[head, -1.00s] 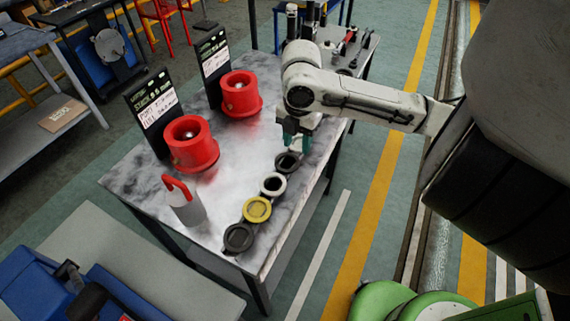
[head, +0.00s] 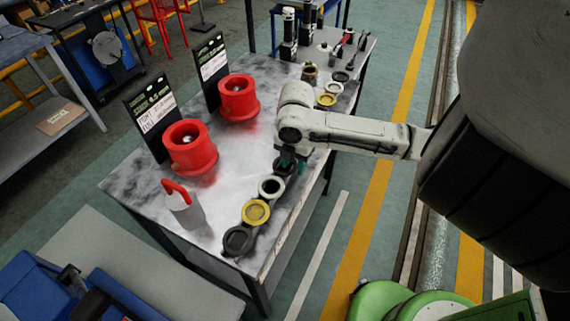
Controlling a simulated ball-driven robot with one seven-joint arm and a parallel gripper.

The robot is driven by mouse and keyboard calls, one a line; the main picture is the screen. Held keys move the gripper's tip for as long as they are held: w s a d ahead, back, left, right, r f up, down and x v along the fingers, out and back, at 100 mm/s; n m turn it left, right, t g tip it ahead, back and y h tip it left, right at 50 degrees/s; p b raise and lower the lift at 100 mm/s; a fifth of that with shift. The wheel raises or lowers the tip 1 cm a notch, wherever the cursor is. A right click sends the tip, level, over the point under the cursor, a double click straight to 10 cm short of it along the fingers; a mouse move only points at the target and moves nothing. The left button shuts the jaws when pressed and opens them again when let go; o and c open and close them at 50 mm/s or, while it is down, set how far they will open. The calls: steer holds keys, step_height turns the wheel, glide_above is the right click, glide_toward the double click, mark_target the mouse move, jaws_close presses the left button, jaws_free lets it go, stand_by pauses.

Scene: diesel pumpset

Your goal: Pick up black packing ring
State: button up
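A row of round rings lies along the right edge of the marble-topped table (head: 225,165). Farthest in this row is a black ring (head: 281,169), partly hidden by my gripper. My gripper (head: 291,163) points down with its teal fingers low at the black ring. I cannot tell whether the fingers touch it or how far apart they are.
Two red flanged cylinders (head: 191,147) (head: 239,98) stand on the table by black-and-white signs. A grey can with a red spout (head: 183,205) stands near the front. More rings (head: 326,99) and tools lie at the far end. The table's middle is clear.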

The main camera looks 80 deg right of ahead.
jaws_close()
steer(key=shift+r, duration=0.15)
